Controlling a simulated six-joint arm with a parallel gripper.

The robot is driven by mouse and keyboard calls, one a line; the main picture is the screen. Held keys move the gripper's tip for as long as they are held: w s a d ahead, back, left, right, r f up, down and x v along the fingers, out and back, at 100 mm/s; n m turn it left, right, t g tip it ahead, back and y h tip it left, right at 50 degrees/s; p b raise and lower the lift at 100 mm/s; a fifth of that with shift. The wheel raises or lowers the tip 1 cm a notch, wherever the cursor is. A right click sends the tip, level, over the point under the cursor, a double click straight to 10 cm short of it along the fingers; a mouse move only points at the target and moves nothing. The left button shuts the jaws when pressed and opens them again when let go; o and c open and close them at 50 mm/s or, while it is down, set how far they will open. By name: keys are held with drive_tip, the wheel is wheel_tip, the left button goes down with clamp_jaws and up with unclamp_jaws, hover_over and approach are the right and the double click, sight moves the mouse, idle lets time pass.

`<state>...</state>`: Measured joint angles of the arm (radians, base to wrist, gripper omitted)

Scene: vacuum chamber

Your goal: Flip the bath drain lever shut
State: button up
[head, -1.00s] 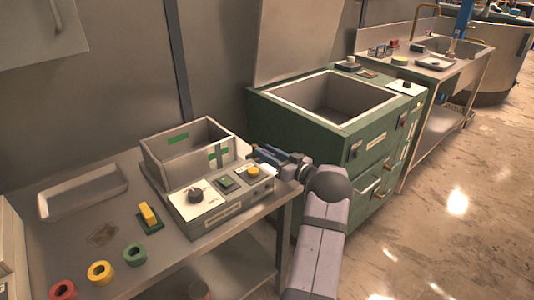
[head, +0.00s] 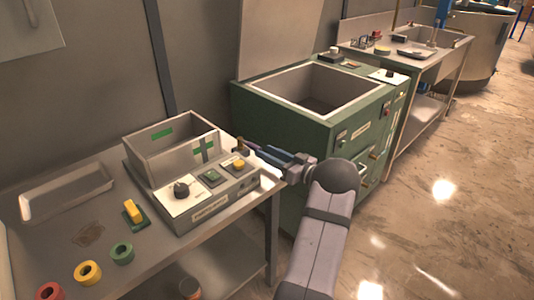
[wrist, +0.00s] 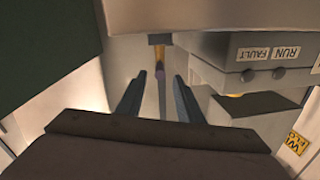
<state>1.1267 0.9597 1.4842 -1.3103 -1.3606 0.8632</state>
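The bath is an open grey tank (head: 150,146) with green marks, at the back of the left bench behind a control box. At its right end a brass fitting (head: 240,143) shows, with a small purple lever handle (head: 252,147) beside it. In the wrist view the brass fitting (wrist: 158,42) is at the top middle, and the thin purple-grey lever (wrist: 161,90) hangs below it in the picture. My gripper (head: 272,153) is just right of the lever. Its two fingers (wrist: 157,88) are apart, one on each side of the lever in the picture; I cannot tell whether either touches it.
The control box (head: 205,195) with a dial and yellow button stands in front of the bath. In the wrist view a labelled grey box (wrist: 270,55) lies close to the right finger. A green cabinet with a basin (head: 285,120) stands behind my arm.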

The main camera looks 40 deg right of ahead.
drive_tip(key=b, duration=0.1)
drive_tip(key=s+b, duration=0.1)
drive_tip(key=b, duration=0.1)
drive_tip(key=shift+s+d+f, duration=0.15)
drive_tip(key=shift+s+f, duration=0.05)
drive_tip(key=shift+f, duration=0.15)
drive_tip(key=shift+s+b, duration=0.25)
drive_tip(key=shift+b, duration=0.15)
drive_tip(key=shift+s+r, duration=0.2)
drive_tip(key=shift+w+a, duration=0.25)
drive_tip(key=shift+w, duration=1.6)
drive_tip(key=shift+w+a, duration=0.2)
drive_tip(key=shift+w, duration=1.6)
clamp_jaws()
